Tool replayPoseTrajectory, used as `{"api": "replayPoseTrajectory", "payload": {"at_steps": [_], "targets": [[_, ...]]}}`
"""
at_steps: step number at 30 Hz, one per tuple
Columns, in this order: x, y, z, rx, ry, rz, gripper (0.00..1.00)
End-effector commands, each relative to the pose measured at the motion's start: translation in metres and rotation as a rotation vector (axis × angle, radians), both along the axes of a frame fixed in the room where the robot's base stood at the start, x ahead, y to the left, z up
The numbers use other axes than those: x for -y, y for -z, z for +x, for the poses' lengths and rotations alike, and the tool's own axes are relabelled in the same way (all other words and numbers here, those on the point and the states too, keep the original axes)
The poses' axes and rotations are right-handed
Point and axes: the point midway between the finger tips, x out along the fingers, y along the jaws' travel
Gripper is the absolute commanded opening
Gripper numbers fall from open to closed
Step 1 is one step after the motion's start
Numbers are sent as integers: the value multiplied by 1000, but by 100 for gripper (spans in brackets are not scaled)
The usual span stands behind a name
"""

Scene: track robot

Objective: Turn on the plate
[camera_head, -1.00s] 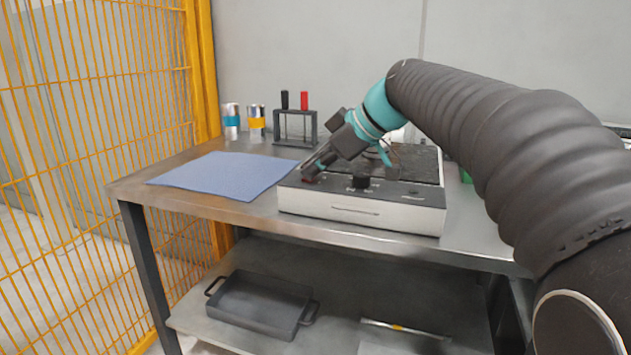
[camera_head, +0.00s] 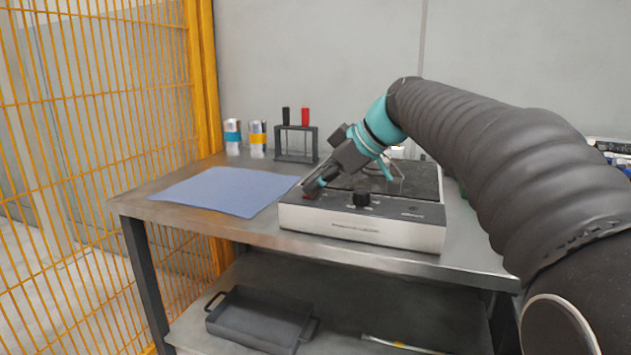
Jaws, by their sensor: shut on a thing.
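The plate (camera_head: 375,234) is a white, box-shaped unit with a dark top, standing on the metal table. A black knob (camera_head: 361,198) sits at the middle of its sloping front panel. A small red switch (camera_head: 308,196) shows at the left end of that panel. My gripper (camera_head: 311,189) reaches down from the right, its fingers close together at the red switch and partly covering it. Whether the fingertips touch the switch, and what lies between them, I cannot tell. My arm hides the table's right part.
A blue cloth (camera_head: 225,191) lies left of the plate. Two cans (camera_head: 257,139) and a rack (camera_head: 297,143) with a black and a red handle stand at the back. A dark tray (camera_head: 258,319) rests on the lower shelf. A yellow mesh fence (camera_head: 100,150) borders the left.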

Motion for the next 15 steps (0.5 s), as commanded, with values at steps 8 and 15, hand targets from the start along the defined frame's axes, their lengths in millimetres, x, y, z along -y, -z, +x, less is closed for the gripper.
{"api": "replayPoseTrajectory", "payload": {"at_steps": [8, 15], "targets": [[1, -21, 0, -1, 5, -6, 0], [17, -61, -14, 4, 3, -2, 0]]}}
